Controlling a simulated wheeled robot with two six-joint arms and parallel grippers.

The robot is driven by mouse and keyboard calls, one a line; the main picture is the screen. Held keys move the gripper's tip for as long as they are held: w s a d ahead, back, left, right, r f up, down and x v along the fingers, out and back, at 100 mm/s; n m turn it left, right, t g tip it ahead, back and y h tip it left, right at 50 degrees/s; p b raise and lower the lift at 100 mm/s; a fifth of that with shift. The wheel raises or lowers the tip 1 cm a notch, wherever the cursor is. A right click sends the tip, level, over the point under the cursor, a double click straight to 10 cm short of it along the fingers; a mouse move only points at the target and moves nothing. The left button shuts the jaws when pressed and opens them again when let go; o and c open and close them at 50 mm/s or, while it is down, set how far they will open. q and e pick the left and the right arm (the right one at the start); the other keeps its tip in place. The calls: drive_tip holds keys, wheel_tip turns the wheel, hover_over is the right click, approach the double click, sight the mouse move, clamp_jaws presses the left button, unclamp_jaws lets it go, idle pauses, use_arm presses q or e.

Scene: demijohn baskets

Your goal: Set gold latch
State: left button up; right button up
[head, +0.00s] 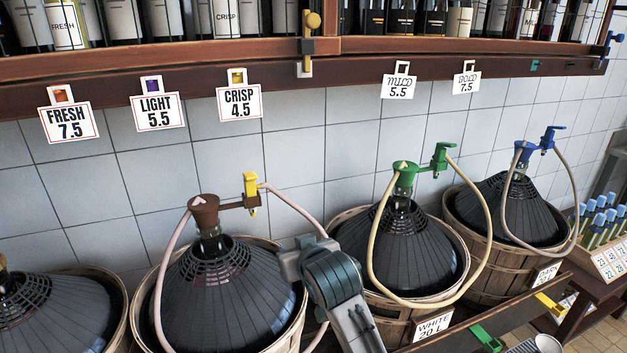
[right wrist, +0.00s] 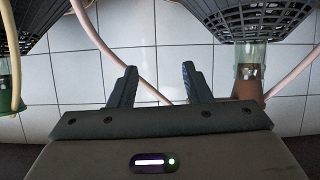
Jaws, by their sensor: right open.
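The gold latch (head: 313,20) sits on the front of the wooden shelf cabinet, at the top middle of the head view. My right gripper (head: 308,244) is well below the latch, between two demijohns and in front of the tiled wall. In the right wrist view its two dark fingers (right wrist: 159,72) stand apart with nothing between them. The latch does not show in that view. My left gripper is not in view.
Demijohns in baskets stand below, with a brown cap (head: 204,203), a green cap (head: 405,172) and a blue cap (head: 525,150), and looping hoses. Price tags (head: 239,102) hang under the shelf (head: 190,68). A blue latch (head: 607,46) is at far right. The tiled wall between is clear.

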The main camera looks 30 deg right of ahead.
wheel_tip(320, 180, up, 21)
drive_tip(key=d+m+t+h, duration=0.1)
drive_tip(key=m+t+h, duration=0.1)
drive_tip(key=t, duration=0.3)
drive_tip(key=m+t+h+p, duration=0.1)
drive_tip(key=m+t+h, duration=0.2)
drive_tip(key=m, duration=0.1)
approach(314, 22)
drive_tip(key=p+x, duration=0.3)
drive_tip(key=x, duration=0.6)
drive_tip(key=shift+w+r, duration=0.1)
drive_tip(key=shift+r, duration=0.05)
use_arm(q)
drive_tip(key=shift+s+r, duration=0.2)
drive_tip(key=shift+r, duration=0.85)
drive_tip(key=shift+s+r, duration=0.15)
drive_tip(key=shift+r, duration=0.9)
use_arm(e)
drive_tip(key=shift+x, duration=0.75)
drive_tip(key=shift+c, duration=0.4)
